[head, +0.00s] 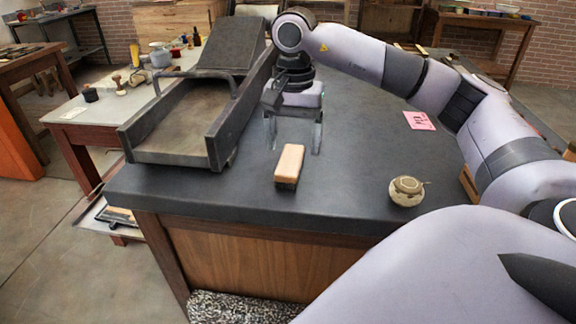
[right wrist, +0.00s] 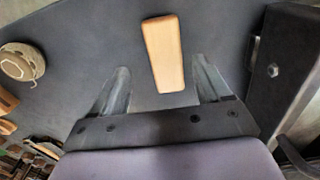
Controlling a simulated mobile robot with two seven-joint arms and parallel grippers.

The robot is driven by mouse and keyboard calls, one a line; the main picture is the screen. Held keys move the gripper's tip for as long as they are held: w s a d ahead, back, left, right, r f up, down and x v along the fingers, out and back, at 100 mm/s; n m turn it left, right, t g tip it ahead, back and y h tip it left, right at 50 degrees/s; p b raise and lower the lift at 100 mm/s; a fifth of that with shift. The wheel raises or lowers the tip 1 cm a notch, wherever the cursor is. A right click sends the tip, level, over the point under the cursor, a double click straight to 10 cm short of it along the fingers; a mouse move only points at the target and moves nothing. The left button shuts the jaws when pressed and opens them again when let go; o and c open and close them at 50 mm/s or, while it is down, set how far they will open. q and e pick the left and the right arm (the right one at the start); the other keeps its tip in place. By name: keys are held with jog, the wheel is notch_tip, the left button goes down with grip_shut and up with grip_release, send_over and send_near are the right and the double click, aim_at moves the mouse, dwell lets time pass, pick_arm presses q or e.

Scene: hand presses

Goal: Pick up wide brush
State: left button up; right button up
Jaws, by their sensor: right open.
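The wide brush (head: 289,166) lies on the dark table top near its front edge. It has a pale wooden top and a dark lower part. My right gripper (head: 294,150) is open and empty, above the table and just behind the brush in the head view. In the right wrist view the brush (right wrist: 164,52) shows ahead of the gripper (right wrist: 157,78), roughly in line with the gap between the two fingers. The fingers do not touch it. My left gripper is not in view.
A dark metal press tray (head: 215,140) stands left of the brush, its side wall close to my right gripper. A small round pot (head: 406,191) sits to the right. A pink card (head: 419,121) lies farther back. The table between them is clear.

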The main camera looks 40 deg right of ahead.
aim_at(290, 161)
jog(key=f, duration=0.5)
jog(key=shift+w+a, duration=0.1)
jog(key=shift+w, duration=0.2)
jog(key=shift+f, duration=0.35)
jog(key=c, duration=1.1)
jog(key=shift+r, duration=0.1)
